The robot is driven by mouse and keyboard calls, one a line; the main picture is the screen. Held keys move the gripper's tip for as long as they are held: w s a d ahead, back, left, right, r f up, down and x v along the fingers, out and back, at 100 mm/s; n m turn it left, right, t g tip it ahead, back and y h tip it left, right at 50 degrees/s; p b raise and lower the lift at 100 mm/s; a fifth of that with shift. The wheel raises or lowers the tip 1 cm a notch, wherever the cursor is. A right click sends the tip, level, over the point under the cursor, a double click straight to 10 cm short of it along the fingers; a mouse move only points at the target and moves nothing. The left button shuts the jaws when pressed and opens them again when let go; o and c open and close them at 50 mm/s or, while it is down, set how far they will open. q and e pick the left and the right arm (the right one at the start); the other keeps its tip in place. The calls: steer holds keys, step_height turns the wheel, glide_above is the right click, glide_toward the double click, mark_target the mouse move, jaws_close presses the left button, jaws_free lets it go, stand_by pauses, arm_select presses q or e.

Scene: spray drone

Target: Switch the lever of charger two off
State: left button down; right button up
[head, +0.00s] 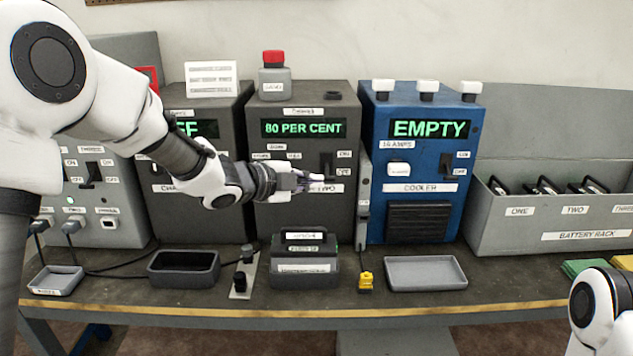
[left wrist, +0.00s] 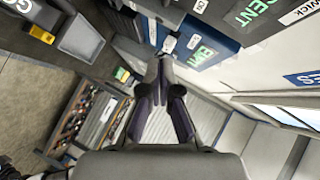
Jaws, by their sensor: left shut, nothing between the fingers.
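Charger two (head: 268,205) is a dark grey box whose green display reads 80 PER CENT. Its dark lever (head: 327,161) is at the right of the front, beside small labels; I cannot tell its position clearly. My left gripper (head: 318,178) is in front of the charger with its fingertips at the lower end of the lever; I cannot tell whether they touch it. In the left wrist view, the fingers of my left gripper (left wrist: 163,66) are shut and empty, and the lever is not clearly visible. My right gripper is out of view.
The blue cooler (head: 378,215), reading EMPTY, stands to the right, with the battery rack (head: 520,232) beyond. Another charger (head: 190,215) is at left, partly behind my left arm. Below charger two are a battery (head: 305,268), a dark tray (head: 183,270) and a grey tray (head: 425,272).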

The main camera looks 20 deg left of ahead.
arm_select(q)
steer(key=s+a, duration=0.4)
steer(key=shift+s+f+b, duration=0.3)
steer(key=shift+s+b, duration=0.05)
steer(key=shift+b, duration=0.1)
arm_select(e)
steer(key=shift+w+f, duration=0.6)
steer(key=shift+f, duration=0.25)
arm_select(q)
steer(key=shift+s, duration=0.1)
